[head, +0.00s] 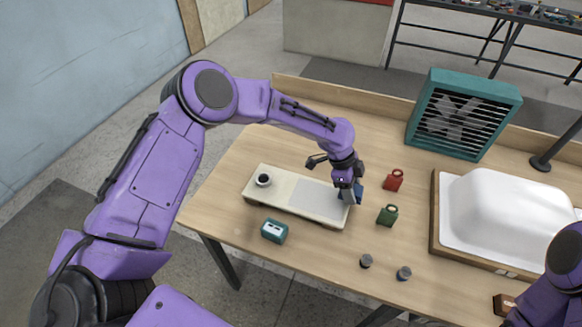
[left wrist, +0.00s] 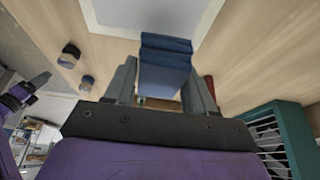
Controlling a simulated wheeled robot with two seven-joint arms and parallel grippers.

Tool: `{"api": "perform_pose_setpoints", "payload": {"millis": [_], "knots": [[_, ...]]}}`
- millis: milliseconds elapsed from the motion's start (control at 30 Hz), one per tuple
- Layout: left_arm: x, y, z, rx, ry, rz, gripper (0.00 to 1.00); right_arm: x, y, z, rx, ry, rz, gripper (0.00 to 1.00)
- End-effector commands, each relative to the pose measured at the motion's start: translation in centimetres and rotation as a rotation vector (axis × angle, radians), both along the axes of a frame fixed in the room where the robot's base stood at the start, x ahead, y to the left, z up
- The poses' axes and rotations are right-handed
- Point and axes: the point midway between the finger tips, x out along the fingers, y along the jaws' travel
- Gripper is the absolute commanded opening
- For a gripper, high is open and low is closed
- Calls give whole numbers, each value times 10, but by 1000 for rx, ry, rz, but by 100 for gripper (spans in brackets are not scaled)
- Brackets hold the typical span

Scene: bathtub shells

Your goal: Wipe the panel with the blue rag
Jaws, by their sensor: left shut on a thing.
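The panel (head: 318,197) is a flat grey area on the right part of a long cream board on the table; its pale-edged corner also shows at the top of the left wrist view (left wrist: 150,12). My left gripper (head: 347,194) is at the board's right end, shut on the blue rag (head: 358,194). In the left wrist view the folded rag (left wrist: 165,62) sticks out between the fingers, its far end overlapping the panel's edge in the picture. I cannot tell whether it touches.
A black-topped cup or knob (head: 263,180) is on the board's left end. A teal box (head: 274,230) stands in front.

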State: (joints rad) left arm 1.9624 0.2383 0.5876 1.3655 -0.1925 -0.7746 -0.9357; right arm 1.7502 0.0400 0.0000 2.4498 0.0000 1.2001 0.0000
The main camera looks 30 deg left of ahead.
Motion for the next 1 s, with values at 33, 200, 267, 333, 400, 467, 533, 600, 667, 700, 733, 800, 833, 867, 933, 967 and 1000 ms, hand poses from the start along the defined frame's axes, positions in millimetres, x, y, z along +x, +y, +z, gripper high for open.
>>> {"api": "perform_pose_setpoints", "payload": {"millis": [33,200,267,333,400,467,533,600,667,700,733,800,833,867,933,967,1000], "knots": [[0,1,9,-1,-1,1,26,0,0,8,0,0,0,43],[0,3,25,0,-1,5,26,0,0,20,0,0,0,43],[0,4,30,-1,-2,6,26,0,0,24,0,0,0,43],[0,5,37,-1,-2,8,26,0,0,29,0,0,0,43],[0,5,42,-1,-2,9,26,0,0,34,0,0,0,43],[0,6,46,-1,-1,10,26,0,0,37,0,0,0,43],[0,6,50,-1,-2,12,26,0,0,40,0,0,0,43],[0,7,51,-1,-1,12,26,0,0,41,0,0,0,43],[0,7,52,-1,-1,12,26,0,0,42,0,0,0,43],[0,7,52,-1,-1,12,26,0,0,42,0,0,0,43],[0,7,52,-1,-1,12,26,0,0,42,0,0,0,43],[0,7,52,-1,-1,12,26,0,0,41,0,0,0,43],[0,7,52,-1,-1,12,26,0,0,41,0,0,0,43],[0,7,52,-1,-1,12,26,0,0,41,0,0,0,43],[0,7,52,-1,-1,12,26,0,0,41,0,0,0,43],[0,7,52,-1,-1,12,26,0,0,41,0,0,0,43],[0,7,52,-1,-1,12,26,0,0,41,0,0,0,43]]}}
